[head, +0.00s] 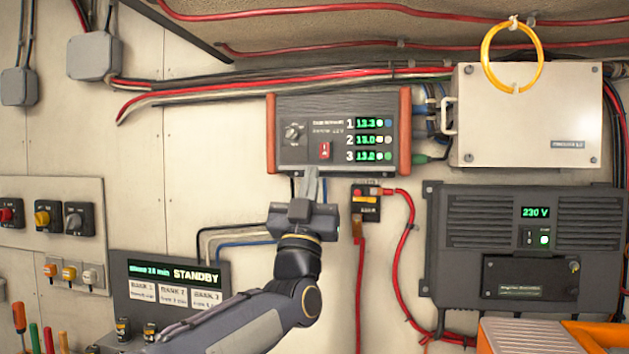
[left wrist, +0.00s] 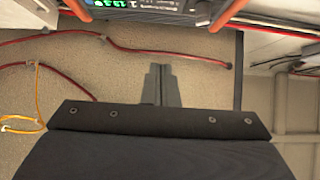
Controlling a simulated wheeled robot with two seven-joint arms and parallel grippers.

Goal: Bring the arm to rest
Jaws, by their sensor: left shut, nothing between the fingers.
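My left gripper (head: 311,184) is in the middle of the head view, its fingers together and pointing up, with nothing between them. Its fingertips are just below or in front of the lower edge of a dark charger panel with red-brown end caps (head: 405,132); I cannot tell whether they touch. The panel shows three green readouts, a knob and a red switch. In the left wrist view the closed fingers (left wrist: 160,84) show in the middle, and part of the panel (left wrist: 150,12) shows at the top. My right gripper is not in view.
A grey inverter box (head: 468,240) reading 230 V and a cream box (head: 530,118) with a yellow cable loop (head: 487,58) are at the right. A standby panel (head: 140,290) and rotary switches (head: 43,216) are at the left. Red cables (head: 401,250) run along the wall.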

